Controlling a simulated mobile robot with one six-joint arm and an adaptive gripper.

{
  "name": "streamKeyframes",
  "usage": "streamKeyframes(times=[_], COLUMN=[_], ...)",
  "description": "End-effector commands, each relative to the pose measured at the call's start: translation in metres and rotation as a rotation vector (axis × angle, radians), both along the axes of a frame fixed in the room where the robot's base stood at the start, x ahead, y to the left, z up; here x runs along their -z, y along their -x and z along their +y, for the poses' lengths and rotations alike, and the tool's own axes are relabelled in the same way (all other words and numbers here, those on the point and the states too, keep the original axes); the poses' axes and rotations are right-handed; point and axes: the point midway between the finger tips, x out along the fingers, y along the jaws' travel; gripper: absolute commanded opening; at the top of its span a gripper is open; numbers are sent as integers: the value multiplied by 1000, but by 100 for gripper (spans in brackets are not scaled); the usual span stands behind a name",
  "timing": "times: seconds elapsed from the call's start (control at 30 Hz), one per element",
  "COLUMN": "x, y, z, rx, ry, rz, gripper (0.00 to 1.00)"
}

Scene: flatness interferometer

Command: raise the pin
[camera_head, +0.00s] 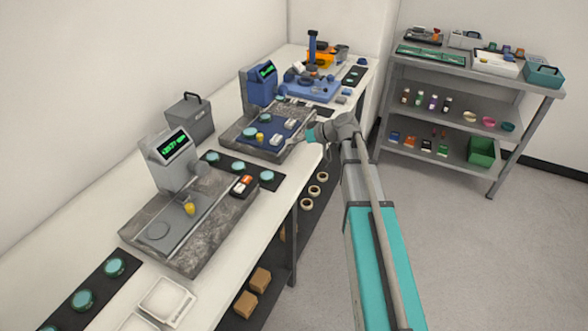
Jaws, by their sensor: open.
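My gripper (298,140) is at the front right edge of the blue-bodied instrument on the bench. Its fingers are small here and partly merge with the instrument behind them; they appear open and empty. The blue instrument (262,84) has a green-lit display and a stone base with a blue plate. A small yellow part (260,137) stands on that plate, left of my gripper. A grey instrument (172,160) nearer to me has a similar yellow part (189,209) on its grey plate. I cannot tell which part is the pin.
The white bench (270,228) runs along the wall. Teal round pieces (238,166) lie on a dark strip between the instruments. A grey case (189,120) stands behind. A blue station (312,90) is farther back. A loaded grey shelf (470,72) stands right; floor is clear before it.

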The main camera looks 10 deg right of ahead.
Motion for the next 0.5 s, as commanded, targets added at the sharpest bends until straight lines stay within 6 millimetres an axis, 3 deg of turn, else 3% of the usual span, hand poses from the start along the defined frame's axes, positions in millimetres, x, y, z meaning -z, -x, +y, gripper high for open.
streamKeyframes(times=[0.5], x=[29], y=[66], z=[20], rx=[24], ry=[165], rz=[245], gripper=[93])
